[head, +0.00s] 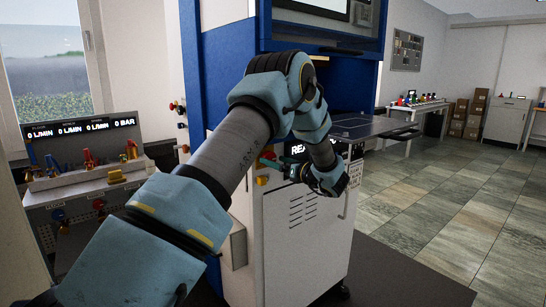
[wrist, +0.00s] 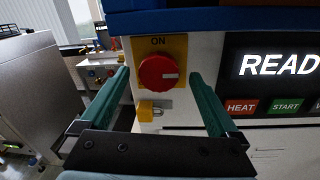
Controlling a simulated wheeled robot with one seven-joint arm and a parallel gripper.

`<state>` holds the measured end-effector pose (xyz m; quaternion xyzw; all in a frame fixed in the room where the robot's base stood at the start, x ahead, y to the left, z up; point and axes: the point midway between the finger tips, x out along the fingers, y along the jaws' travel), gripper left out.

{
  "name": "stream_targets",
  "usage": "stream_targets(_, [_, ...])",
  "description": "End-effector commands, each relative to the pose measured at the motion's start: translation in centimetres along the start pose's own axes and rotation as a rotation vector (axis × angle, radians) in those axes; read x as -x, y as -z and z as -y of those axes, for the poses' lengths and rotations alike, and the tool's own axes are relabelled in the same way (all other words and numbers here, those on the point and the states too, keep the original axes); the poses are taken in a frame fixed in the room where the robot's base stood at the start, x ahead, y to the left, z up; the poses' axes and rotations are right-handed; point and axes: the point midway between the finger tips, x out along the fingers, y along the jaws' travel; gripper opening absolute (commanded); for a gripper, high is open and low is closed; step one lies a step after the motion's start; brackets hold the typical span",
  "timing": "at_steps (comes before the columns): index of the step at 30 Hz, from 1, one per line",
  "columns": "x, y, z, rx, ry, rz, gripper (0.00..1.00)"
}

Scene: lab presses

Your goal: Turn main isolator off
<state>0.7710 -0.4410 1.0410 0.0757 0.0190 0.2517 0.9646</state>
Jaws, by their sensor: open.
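The main isolator is a round red knob (wrist: 157,73) on a yellow plate (wrist: 179,47) on the machine's white front. "ON" is printed above the knob, and a white mark lies at its right side. My gripper (wrist: 159,76) is open, with one teal finger left of the knob and the other right of it. Neither finger visibly grips it, and I cannot tell how far the tips are from the panel. In the head view the knob (head: 268,155) shows small beside my gripper's finger.
A yellow padlock (wrist: 146,110) hangs just below the knob. To the right is a display reading "READ" (wrist: 275,65), cut off, with HEAT (wrist: 240,107) and START (wrist: 285,106) buttons. A bench with flow readouts (head: 83,128) stands at left. The tiled floor (head: 440,200) at right is clear.

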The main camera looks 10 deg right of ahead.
Motion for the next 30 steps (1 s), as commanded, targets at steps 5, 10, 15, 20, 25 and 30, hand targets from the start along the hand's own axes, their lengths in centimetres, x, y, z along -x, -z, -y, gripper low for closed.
stream_targets(5, [-1.5, 0.0, -0.1, -0.001, -0.001, -0.001, 0.97])
stream_targets(10, [-1.8, 0.1, 0.0, 0.000, 0.000, -0.001, 0.97])
stream_targets(15, [-1.7, 0.1, 0.0, 0.000, 0.000, -0.001, 0.94])
stream_targets(20, [-1.7, 0.1, 0.0, 0.000, 0.000, -0.001, 0.76])
stream_targets(25, [-1.7, 0.1, 0.0, 0.000, 0.000, -0.001, 0.57])
stream_targets(30, [-1.7, 0.1, 0.0, 0.000, 0.000, -0.001, 0.38])
